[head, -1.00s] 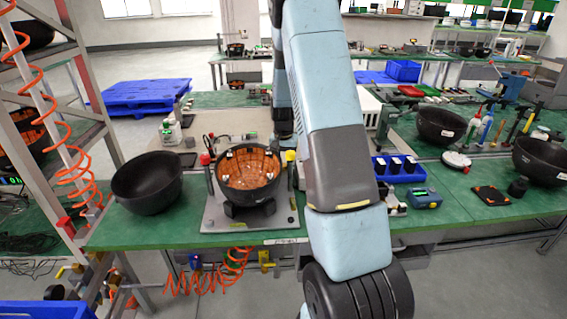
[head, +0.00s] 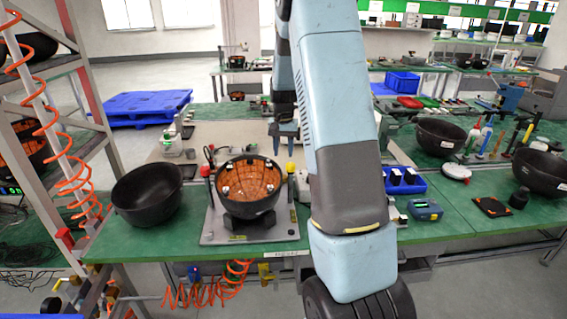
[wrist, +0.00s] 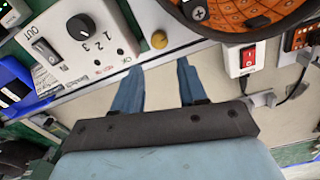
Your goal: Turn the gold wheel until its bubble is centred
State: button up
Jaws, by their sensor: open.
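A small gold round piece (wrist: 159,39) shows in the wrist view, just beyond my fingertips, on the edge of a pale plate. It may be the gold wheel; its bubble cannot be made out. My gripper (wrist: 160,66) is open and empty, with its two fingers apart and pointing toward that piece without touching it. In the head view my gripper (head: 286,131) hangs over the bench, behind the black bowl with the orange inside (head: 250,187). That bowl sits on a grey plate (head: 225,238). My arm hides part of the bench to the right.
In the wrist view a white control box (wrist: 85,45) with a black knob lies left, and a red switch (wrist: 247,58) lies right beside the orange-lined bowl. In the head view an empty black bowl (head: 147,195) stands left of the plate and a blue tray (head: 405,182) right.

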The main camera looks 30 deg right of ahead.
jog(key=shift+r, duration=1.75)
jog(key=shift+r, duration=0.1)
jog(key=s+a+r+n+t, duration=0.3)
jog(key=s+a+r, duration=0.7)
jog(key=s+r, duration=0.45)
jog(key=s+a+r+n+t, duration=0.1)
jog(key=s+a+n, duration=0.1)
jog(key=s, duration=0.7)
jog(key=s+a+r+n+t, duration=0.1)
jog(key=s+a, duration=0.3)
jog(key=s, duration=0.6)
jog(key=shift+s+r+n+t, duration=0.2)
jog(key=shift+n+t, duration=0.1)
jog(key=shift+n, duration=0.1)
